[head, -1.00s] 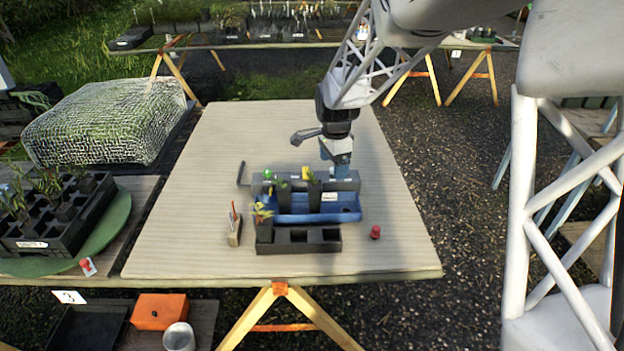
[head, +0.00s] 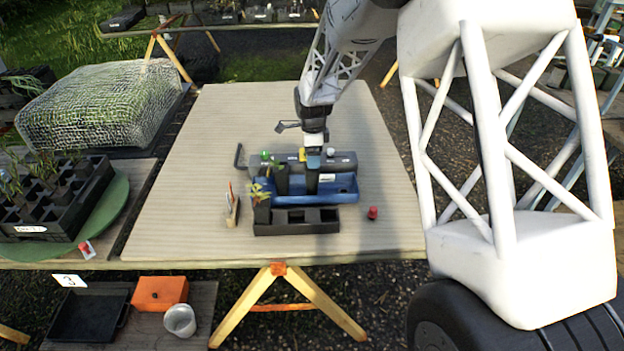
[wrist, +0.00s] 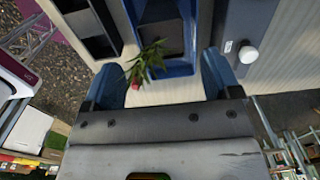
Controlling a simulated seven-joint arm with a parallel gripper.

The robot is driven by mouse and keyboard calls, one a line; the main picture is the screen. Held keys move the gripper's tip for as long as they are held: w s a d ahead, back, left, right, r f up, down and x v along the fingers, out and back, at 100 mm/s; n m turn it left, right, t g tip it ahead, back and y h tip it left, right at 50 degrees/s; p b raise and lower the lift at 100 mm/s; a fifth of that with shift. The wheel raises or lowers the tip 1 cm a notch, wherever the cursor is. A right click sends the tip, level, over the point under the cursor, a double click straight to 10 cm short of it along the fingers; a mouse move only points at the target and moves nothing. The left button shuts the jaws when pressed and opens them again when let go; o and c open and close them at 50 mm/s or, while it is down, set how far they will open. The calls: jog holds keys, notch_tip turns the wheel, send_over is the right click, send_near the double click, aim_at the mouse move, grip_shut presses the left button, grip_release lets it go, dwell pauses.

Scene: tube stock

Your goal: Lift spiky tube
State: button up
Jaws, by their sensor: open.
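The spiky plant (wrist: 150,62), with narrow green leaves and a reddish spot at its base, shows between my gripper's fingers in the wrist view; its tube is mostly hidden. My gripper (wrist: 160,75) has its two blue fingers spread, one on each side of the plant, with gaps to it. In the head view my gripper (head: 313,168) points down over the blue trough (head: 340,190). A dark tube below it (head: 312,183) stands in the trough, its top hidden by my gripper. Another dark planted tube (head: 282,180) stands to the left in the trough.
A grey block (head: 345,163) with coloured knobs stands behind the trough. A black compartment tray (head: 297,228) stands in front, with a yellow-leaved tube (head: 261,208) at its left. A small tag holder (head: 233,210) and red cylinder (head: 373,213) flank it. The table's back is clear.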

aim_at(312, 171)
jog(key=shift+f, duration=1.25)
jog(key=shift+f, duration=0.15)
jog(key=shift+w+a+f, duration=0.1)
jog(key=shift+f, duration=1.15)
jog(key=shift+w+f, duration=0.1)
jog(key=shift+f, duration=1.15)
jog(key=shift+c, duration=0.5)
jog(key=c, duration=1)
jog(key=shift+r, duration=0.15)
jog(key=shift+r, duration=4.9)
